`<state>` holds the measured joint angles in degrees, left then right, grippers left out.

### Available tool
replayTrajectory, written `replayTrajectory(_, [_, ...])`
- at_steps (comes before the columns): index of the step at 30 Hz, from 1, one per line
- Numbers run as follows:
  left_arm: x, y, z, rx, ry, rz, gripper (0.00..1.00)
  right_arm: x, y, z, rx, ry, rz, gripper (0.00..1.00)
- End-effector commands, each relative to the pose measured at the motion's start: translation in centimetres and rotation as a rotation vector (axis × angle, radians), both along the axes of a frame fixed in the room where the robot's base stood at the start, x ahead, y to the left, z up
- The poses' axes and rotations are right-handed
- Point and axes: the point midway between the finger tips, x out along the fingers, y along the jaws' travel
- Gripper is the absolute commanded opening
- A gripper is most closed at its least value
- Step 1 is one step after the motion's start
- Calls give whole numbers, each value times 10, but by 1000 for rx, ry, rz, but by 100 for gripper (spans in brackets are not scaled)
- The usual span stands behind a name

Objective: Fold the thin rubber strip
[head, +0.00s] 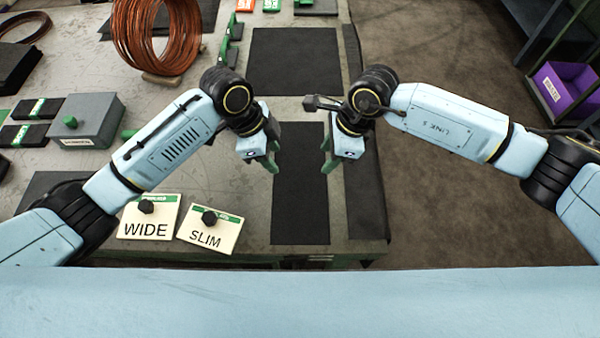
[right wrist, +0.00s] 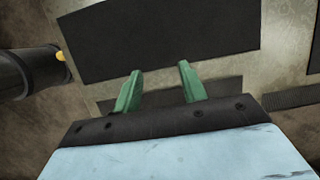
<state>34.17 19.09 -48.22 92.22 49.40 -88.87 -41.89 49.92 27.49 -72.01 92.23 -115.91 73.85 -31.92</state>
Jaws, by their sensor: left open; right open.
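A narrow black rubber strip (head: 300,205) lies flat on the grey table, its long side running from near to far. My left gripper (head: 272,156) is open and empty at the strip's left edge. My right gripper (head: 327,155) is open and empty at its right edge. Whether the fingers touch the strip cannot be told. In the right wrist view the green fingers of my right gripper (right wrist: 160,68) stand apart with nothing between them. A dark sheet (right wrist: 155,35) lies beyond them there, and a dark piece partly shows behind the fingers.
A wider black sheet (head: 295,60) lies farther back. A dark band (head: 365,200) runs along the table's right edge. Cards marked WIDE (head: 148,216) and SLIM (head: 210,229) lie at front left, each with a black knob. A grey box (head: 90,122) and copper coil (head: 157,35) stand left.

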Motion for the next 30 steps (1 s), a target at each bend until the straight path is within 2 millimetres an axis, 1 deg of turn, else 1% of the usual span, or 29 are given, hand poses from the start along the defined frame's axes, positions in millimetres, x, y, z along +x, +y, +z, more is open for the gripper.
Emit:
replayTrajectory(1, [-1,0,-9,3,5,2,42,-1,0,-9,-1,4,-2,42])
replayTrajectory(6, [-1,1,-36,3,5,2,42,-1,0,-36,-2,3,0,42])
replayTrajectory(9, [-1,0,-48,3,3,1,42,-1,0,-48,-1,3,-1,42])
replayTrajectory(12, [0,0,-56,2,1,1,42,-1,0,-57,-1,1,0,42])
replayTrajectory(16, [0,0,-61,2,1,0,42,0,0,-61,-1,0,0,42])
replayTrajectory(24, [0,0,-62,2,0,0,42,0,0,-62,-1,0,1,42])
replayTrajectory(28, [0,1,-66,2,0,1,42,0,0,-66,-1,0,0,42])
replayTrajectory(30, [0,1,-64,2,0,1,37,0,0,-64,-1,0,0,37])
